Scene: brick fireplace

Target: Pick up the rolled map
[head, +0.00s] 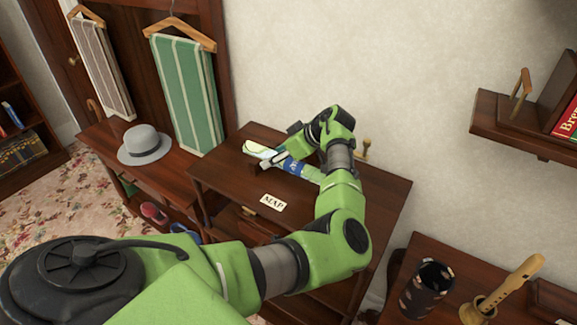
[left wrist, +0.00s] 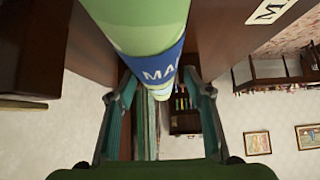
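The rolled map (head: 262,151) is a pale green and cream roll with a blue band. It lies on top of the dark wooden cabinet (head: 228,183), behind a small "MAP" card (head: 273,203). My left gripper (head: 280,153) is over the roll near its blue band. In the left wrist view the rolled map (left wrist: 150,35) comes down from the top, with part of its lettering showing. The fingers of my left gripper (left wrist: 159,78) are spread, one on each side of the roll's blue part. I cannot tell whether they touch it. My right gripper is not in view.
A grey hat (head: 144,145) sits on a lower bench to the left, below hanging scarves (head: 184,90). A wall shelf (head: 505,125) with books juts out at right. A dark patterned cup (head: 427,285) and a wooden recorder (head: 510,287) stand at lower right.

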